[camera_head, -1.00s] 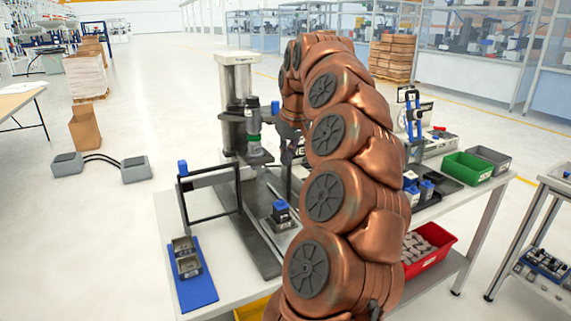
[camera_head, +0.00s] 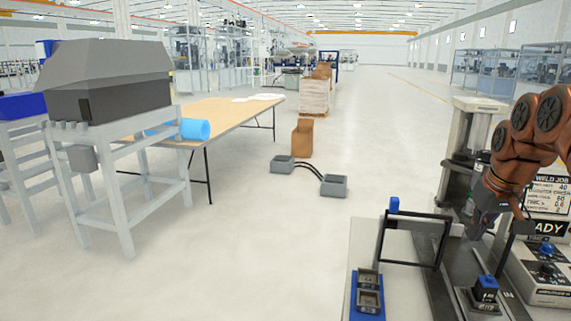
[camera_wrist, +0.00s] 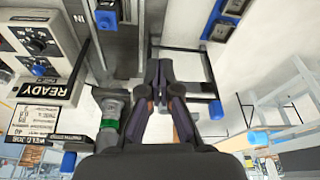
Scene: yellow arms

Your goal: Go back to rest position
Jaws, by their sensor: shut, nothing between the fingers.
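My copper-coloured arm reaches in from the right edge of the head view. My gripper (camera_head: 476,232) points down over the workbench (camera_head: 395,290), between the grey press column (camera_head: 466,140) and the black frame (camera_head: 412,240). In the wrist view my gripper (camera_wrist: 160,72) has its dark fingers together with nothing between them. It hangs above the bench fixtures and holds no object. Part of it is hard to make out against the dark parts behind it.
A blue tray with two grey cups (camera_head: 368,292) lies at the bench's front left. A control box with a READY sign (camera_head: 540,270) stands at right. A grey machine on a stand (camera_head: 110,85) and a wooden table (camera_head: 225,112) are left.

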